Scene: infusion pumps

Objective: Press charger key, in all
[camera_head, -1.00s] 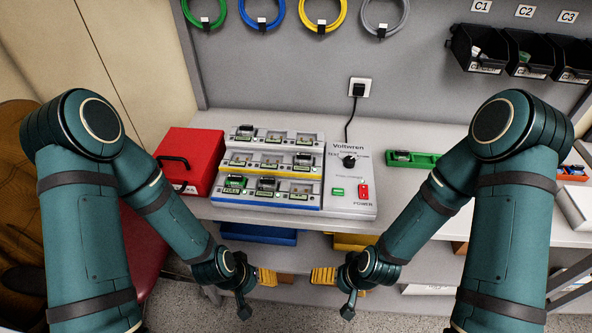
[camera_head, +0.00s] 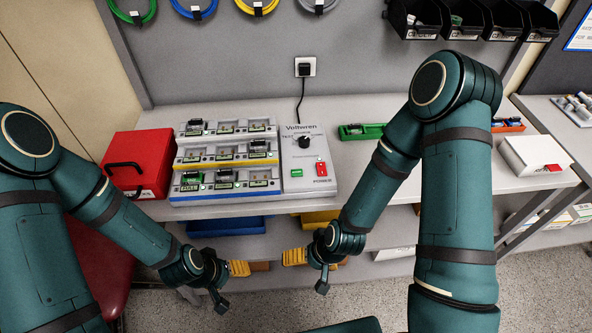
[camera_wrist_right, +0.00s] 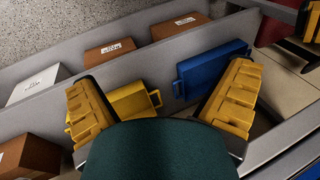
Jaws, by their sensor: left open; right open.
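The Voltwren charger (camera_head: 310,190) stands on the bench, with three rows of bays holding battery packs on its left part. Its right panel carries a black knob (camera_head: 304,142), a small green key (camera_head: 296,173) and a red power switch (camera_head: 321,168). Small green lights show along the bays. My left gripper (camera_head: 238,268) and my right gripper (camera_head: 295,257) hang in front of the bench, below its top, apart from the charger. In the right wrist view, the yellow fingers of my right gripper (camera_wrist_right: 158,85) are spread wide with nothing between them.
A red box (camera_head: 125,155) stands left of the charger, and a green tray (camera_head: 360,132) right of it. A white box (camera_head: 540,155) sits farther right. Below, a shelf holds a blue bin (camera_head: 225,226) and a yellow bin (camera_head: 320,218). Dark bins hang above.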

